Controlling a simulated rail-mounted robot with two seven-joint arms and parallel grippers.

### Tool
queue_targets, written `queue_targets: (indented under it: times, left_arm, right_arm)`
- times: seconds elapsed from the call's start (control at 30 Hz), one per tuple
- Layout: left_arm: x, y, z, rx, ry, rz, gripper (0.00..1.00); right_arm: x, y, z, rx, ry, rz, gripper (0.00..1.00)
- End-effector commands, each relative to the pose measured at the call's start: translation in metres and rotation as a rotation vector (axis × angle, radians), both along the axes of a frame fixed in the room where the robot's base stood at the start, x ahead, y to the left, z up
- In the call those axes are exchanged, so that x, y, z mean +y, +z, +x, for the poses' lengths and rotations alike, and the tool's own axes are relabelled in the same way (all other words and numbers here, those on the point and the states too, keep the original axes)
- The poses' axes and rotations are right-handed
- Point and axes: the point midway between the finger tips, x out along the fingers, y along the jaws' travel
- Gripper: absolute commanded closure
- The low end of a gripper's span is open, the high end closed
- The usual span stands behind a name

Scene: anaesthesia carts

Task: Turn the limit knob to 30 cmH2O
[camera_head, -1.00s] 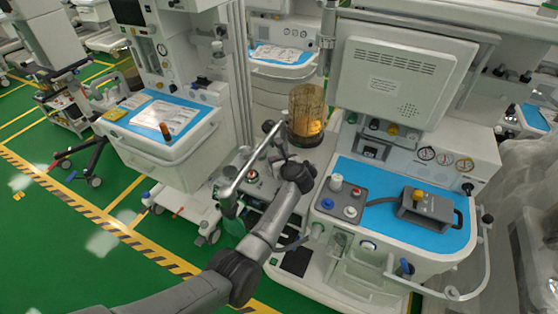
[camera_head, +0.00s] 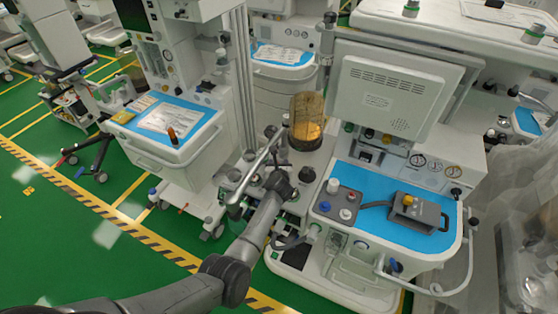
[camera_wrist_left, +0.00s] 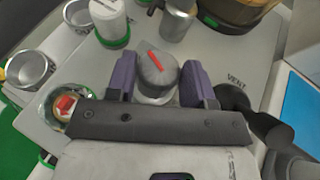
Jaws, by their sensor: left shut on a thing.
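The limit knob (camera_wrist_left: 157,72) is a grey round knob with a red pointer line on top, seen in the left wrist view. The pointer slants from upper left to lower right in that view. My left gripper (camera_wrist_left: 160,85) has its two purple fingers on either side of the knob and is shut on it. In the head view my left gripper (camera_head: 262,180) is over the panel between the two carts, and the knob is hidden there. The scale marks around the knob cannot be read. My right gripper is not in view.
An amber canister (camera_head: 306,122) stands just behind the panel, and it also shows at the top of the wrist view. A red-arrowed button (camera_wrist_left: 65,106) and metal cups (camera_wrist_left: 28,70) lie left of the knob. The cart's blue top (camera_head: 375,225) is right.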

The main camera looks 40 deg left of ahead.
Motion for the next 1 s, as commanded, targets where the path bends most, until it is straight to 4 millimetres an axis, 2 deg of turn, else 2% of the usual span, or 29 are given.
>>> queue_targets:
  times: [0.3,0.33,0.57,0.87,1.0]
  left_arm:
    - [0.000,-0.001,0.000,0.000,-0.003,-0.002,0.76]
    - [0.000,-0.001,0.000,0.000,-0.003,-0.002,0.49]
    - [0.000,-0.001,0.000,-0.001,-0.003,-0.001,0.27]
    - [-0.001,0.001,-0.001,-0.001,-0.002,0.000,0.26]
    - [-0.006,0.007,-0.007,0.000,-0.003,0.000,0.26]
  right_arm:
    - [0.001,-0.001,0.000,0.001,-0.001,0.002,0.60]
    - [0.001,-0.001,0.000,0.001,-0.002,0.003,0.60]
    - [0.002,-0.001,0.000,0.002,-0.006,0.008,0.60]
    - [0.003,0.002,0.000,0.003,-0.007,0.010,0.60]
    - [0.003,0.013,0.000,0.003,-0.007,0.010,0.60]
